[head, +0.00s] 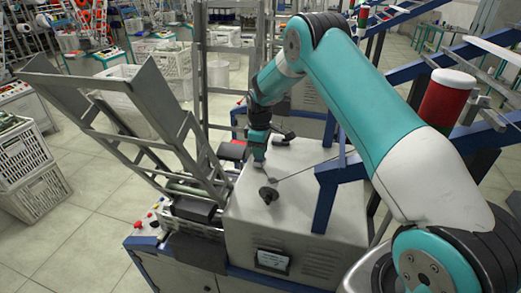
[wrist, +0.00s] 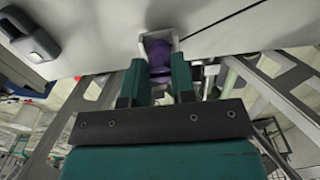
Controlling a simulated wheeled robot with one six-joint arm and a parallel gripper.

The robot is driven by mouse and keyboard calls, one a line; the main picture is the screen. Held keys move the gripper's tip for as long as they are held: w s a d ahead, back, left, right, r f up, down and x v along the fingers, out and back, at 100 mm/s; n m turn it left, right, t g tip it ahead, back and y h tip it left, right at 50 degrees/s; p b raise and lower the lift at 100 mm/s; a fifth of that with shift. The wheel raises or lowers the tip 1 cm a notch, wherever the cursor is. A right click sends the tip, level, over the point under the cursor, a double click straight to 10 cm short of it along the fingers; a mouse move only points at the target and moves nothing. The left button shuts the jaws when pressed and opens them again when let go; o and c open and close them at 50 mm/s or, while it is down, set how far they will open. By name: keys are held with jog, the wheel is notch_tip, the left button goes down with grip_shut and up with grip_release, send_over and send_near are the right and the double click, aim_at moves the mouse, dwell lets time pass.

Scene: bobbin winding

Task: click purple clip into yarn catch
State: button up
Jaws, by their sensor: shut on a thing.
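In the wrist view, the purple clip (wrist: 158,53) sits between the tips of my gripper (wrist: 155,82), which is shut on it. The clip's far end is inside a pale, squared bracket that looks like the yarn catch (wrist: 142,45), at the edge of a grey panel. I cannot tell whether the clip is fully seated. In the head view, my gripper (head: 258,163) points down at the back left of the grey machine top. The clip and the catch cannot be made out there.
A dark round knob (head: 268,194) with a thin rod stands on the machine top (head: 300,215). Grey metal rails (head: 165,105) rise at the left. Blue frame bars and a red, white and green yarn cone (head: 446,98) are at the right. A dark handle (wrist: 34,40) shows in the wrist view.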

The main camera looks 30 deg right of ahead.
jog(key=o, duration=1)
notch_tip(320, 180, up, 18)
jog(key=b, duration=0.5)
jog(key=shift+f, duration=0.25)
